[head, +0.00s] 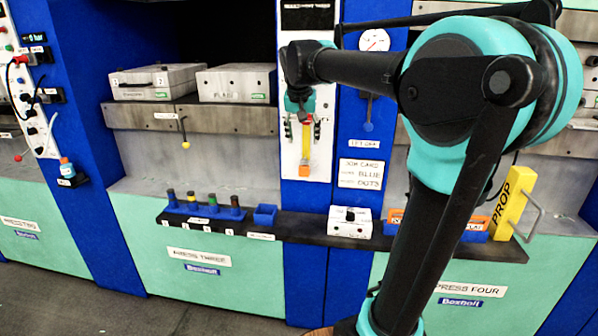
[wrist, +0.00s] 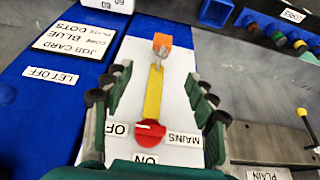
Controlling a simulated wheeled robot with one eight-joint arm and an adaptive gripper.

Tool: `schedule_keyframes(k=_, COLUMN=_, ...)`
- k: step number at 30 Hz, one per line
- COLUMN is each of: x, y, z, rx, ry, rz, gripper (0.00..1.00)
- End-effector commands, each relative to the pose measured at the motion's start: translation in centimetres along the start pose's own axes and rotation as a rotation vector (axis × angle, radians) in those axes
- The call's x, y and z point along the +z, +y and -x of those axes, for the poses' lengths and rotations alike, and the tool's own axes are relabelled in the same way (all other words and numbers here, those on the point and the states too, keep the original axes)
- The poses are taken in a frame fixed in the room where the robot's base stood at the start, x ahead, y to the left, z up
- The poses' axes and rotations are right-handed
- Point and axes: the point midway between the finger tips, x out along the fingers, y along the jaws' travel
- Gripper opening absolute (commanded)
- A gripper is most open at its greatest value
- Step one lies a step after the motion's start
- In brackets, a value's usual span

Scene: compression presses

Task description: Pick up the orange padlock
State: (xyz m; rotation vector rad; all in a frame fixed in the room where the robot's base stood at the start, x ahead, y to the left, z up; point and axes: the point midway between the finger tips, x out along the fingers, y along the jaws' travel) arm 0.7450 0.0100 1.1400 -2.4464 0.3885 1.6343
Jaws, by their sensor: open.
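The orange padlock (head: 304,171) hangs by its grey shackle at the free end of a yellow switch handle (head: 306,148) on a white panel. In the wrist view the padlock (wrist: 162,40) is at the top, beyond my fingertips, and the handle (wrist: 153,95) runs from a red knob (wrist: 150,132) between my fingers. My gripper (head: 303,127) is open and empty in front of the panel, above the padlock in the head view. In the wrist view my gripper (wrist: 160,74) has a finger on either side of the handle. I see no contact with the padlock.
The job card (head: 361,174) and a gauge (head: 374,41) are on the blue post to the right. A dark shelf (head: 300,228) below carries pegs in blue holders (head: 206,209), a white box (head: 350,222) and the yellow prop (head: 511,203). Grey mould blocks (head: 236,83) sit at left.

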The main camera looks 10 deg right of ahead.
Motion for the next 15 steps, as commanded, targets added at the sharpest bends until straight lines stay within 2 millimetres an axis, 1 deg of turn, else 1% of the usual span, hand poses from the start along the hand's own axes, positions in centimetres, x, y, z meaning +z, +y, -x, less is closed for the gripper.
schedule_keyframes(k=1, x=0.0, y=0.0, z=-1.1, rx=0.0, ry=0.0, rz=-0.001, gripper=0.57)
schedule_keyframes(k=9, x=-0.1, y=0.0, z=-6.5, rx=0.0, ry=0.0, rz=-0.001, gripper=0.57)
schedule_keyframes(k=12, x=0.0, y=0.0, z=-7.9, rx=0.0, ry=0.0, rz=0.0, gripper=0.57)
schedule_keyframes(k=15, x=0.0, y=0.0, z=-8.9, rx=-0.001, ry=0.0, rz=0.0, gripper=0.57)
